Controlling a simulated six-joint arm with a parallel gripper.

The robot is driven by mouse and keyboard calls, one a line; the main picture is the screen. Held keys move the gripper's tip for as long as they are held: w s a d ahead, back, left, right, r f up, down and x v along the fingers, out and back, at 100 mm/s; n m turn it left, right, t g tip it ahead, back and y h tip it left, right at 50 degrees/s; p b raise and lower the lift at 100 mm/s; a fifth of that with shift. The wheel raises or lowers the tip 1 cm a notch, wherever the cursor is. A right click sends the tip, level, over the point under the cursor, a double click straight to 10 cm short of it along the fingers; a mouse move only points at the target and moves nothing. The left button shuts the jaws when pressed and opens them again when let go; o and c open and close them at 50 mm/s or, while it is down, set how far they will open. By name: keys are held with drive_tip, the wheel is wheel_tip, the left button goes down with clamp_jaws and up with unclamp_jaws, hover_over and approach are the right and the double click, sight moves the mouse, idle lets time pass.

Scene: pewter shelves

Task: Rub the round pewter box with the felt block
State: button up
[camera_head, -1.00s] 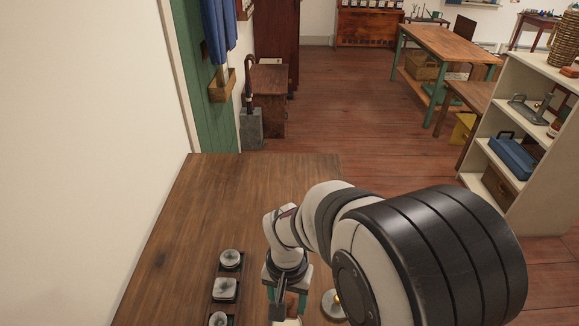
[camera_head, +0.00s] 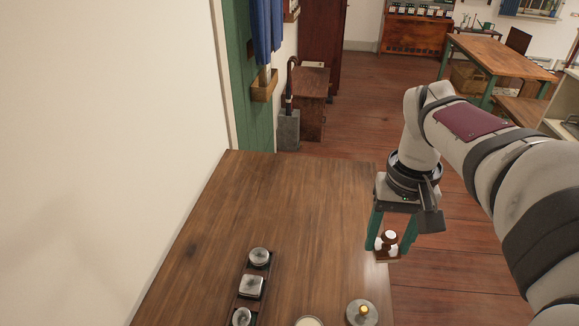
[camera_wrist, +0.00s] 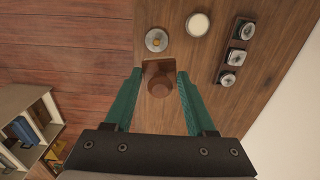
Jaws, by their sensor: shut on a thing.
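My gripper (camera_head: 388,246) is shut on the felt block (camera_wrist: 160,68), a brown block with a rounded wooden knob. It hangs above the table's right edge, clear of the tabletop. In the head view the block's pale underside shows below the fingers. Three pewter boxes stand in a row in a dark narrow tray, left of my gripper. The far one (camera_head: 259,256) looks round and also shows in the wrist view (camera_wrist: 227,78). The middle one (camera_head: 251,286) is squarish. The near one (camera_head: 241,318) is cut off in the head view, and its shape is hard to tell.
A grey dish with a yellow knob (camera_head: 362,313) and a round white-topped thing (camera_head: 309,322) stand near the table's front. The far and middle tabletop (camera_head: 300,200) is bare. A white wall (camera_head: 120,150) runs along the left. A shelf unit (camera_wrist: 30,125) stands beyond the table's other side.

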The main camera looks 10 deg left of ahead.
drive_tip(key=w+a+f+n, duration=0.3)
drive_tip(key=a+f, duration=0.2)
drive_tip(key=a, duration=0.4)
drive_tip(key=w+a+f+n, duration=0.3)
drive_tip(key=a+f, duration=0.2)
drive_tip(key=a, duration=0.3)
drive_tip(key=w+a+f+n, duration=0.3)
drive_tip(key=a+f, duration=0.2)
drive_tip(key=a, duration=0.4)
drive_tip(key=shift+f, duration=3.95)
drive_tip(key=shift+w+f, duration=0.25)
drive_tip(key=shift+w, duration=2.7)
drive_tip(key=shift+s, duration=2.9)
wheel_tip(320, 180, up, 8)
drive_tip(key=shift+r, duration=0.1)
